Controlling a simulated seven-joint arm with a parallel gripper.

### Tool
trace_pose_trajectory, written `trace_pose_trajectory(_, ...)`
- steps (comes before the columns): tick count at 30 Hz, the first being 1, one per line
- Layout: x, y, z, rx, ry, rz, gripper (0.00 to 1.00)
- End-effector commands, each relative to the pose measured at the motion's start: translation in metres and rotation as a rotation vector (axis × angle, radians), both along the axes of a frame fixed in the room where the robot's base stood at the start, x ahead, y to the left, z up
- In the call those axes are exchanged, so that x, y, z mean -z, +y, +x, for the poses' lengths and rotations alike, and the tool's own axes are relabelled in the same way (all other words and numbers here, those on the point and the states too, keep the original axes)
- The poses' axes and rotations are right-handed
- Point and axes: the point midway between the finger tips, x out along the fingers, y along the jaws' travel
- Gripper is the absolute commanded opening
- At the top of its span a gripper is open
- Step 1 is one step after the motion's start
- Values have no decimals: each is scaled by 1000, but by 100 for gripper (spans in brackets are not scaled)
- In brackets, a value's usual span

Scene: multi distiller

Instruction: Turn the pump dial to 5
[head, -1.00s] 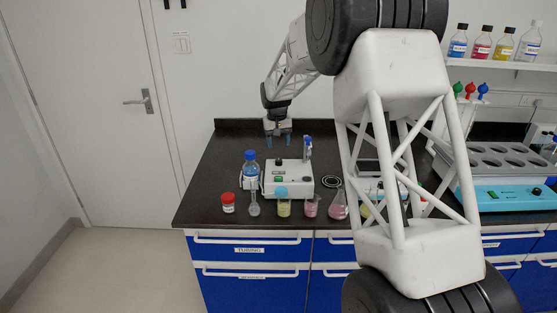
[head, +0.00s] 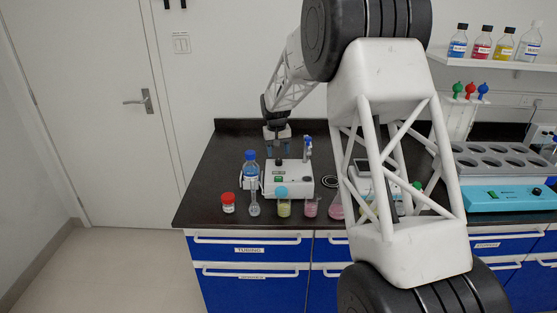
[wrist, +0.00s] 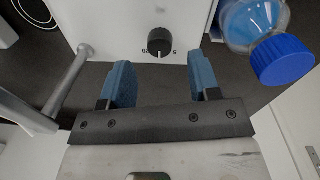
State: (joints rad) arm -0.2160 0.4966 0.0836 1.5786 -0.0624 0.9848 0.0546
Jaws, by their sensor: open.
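The pump is a white box (head: 300,182) on the dark bench in the head view. Its white face (wrist: 112,22) fills the top middle of the wrist view. The dial lies just beyond the fingertips, centred on the gap.
A blue-capped bottle (wrist: 268,35) stands close to the right finger in the wrist view; it also shows left of the pump (head: 250,168). A grey rod (wrist: 68,80) is at the left. Flasks and a red-capped jar (head: 228,202) line the bench front.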

Motion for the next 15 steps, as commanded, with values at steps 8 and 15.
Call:
trace_pose_trajectory(8,31,-2,0,0,1,0,56)
trace_pose_trajectory(15,40,-2,0,0,0,0,56)
